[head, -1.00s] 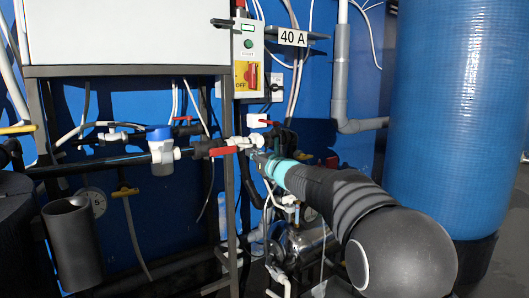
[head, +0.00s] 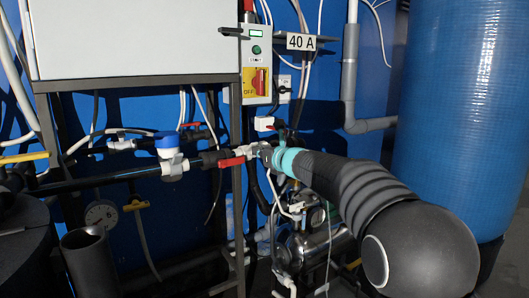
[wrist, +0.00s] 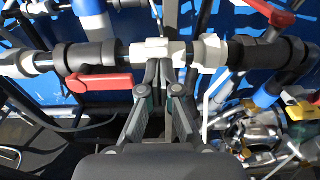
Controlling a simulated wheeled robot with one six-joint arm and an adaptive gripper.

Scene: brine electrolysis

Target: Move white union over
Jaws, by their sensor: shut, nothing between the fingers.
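The white union (wrist: 150,50) sits in the horizontal pipe run in the wrist view, between a black fitting on its left and a pale fitting on its right. In the head view the white fitting (head: 254,149) shows just right of a red valve handle and is partly hidden by my gripper. My gripper (wrist: 165,76) is shut with nothing held. Its fingertips are close together at the lower edge of the union. I cannot tell whether they touch it. In the head view my gripper (head: 265,154) is small and mostly hidden behind my wrist.
A red valve handle (wrist: 100,83) lies left of my fingers, and another red handle (wrist: 272,12) is at upper right. A metal pump (wrist: 258,132) with hoses is at lower right. A blue tank (head: 450,110) stands right. A grey frame post (head: 237,210) is close left.

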